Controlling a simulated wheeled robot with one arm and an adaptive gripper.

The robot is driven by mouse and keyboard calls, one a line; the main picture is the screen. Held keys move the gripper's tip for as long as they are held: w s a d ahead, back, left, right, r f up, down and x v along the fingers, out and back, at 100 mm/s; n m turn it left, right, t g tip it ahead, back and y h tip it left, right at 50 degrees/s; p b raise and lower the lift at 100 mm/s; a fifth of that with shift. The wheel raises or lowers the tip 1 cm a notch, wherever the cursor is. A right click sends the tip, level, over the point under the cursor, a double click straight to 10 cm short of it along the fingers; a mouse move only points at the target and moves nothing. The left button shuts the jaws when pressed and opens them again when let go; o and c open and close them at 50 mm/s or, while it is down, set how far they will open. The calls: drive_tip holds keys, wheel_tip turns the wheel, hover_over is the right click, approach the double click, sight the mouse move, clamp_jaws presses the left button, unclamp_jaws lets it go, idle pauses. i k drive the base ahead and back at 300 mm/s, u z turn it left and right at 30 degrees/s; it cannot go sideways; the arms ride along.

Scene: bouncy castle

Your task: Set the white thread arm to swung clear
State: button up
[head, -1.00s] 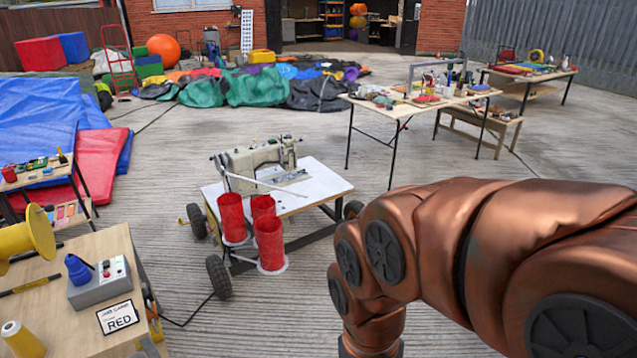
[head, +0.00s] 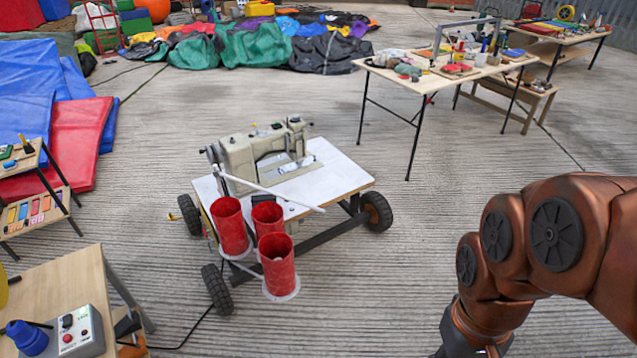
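The white thread arm (head: 270,191) is a thin white rod on the sewing machine cart. It runs from the left side of the beige sewing machine (head: 240,160) across the front, above the red thread cones (head: 277,265), and its free end lies over the front edge of the white table top (head: 338,178). My copper-coloured arm fills the right side of the head view and bends down out of the bottom edge. My gripper is out of the picture, and nothing of mine touches the thread arm.
The cart stands on dark wheels (head: 376,211) on open concrete. A wooden bench with a grey control box (head: 75,333) is at lower left. A dark cable (head: 185,338) lies between bench and cart. A cluttered table (head: 430,82) stands behind right; red and blue mats (head: 75,135) lie left.

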sight(216, 174)
drive_tip(key=u, duration=0.5)
drive_tip(key=i, duration=1.2)
drive_tip(key=u, duration=0.8)
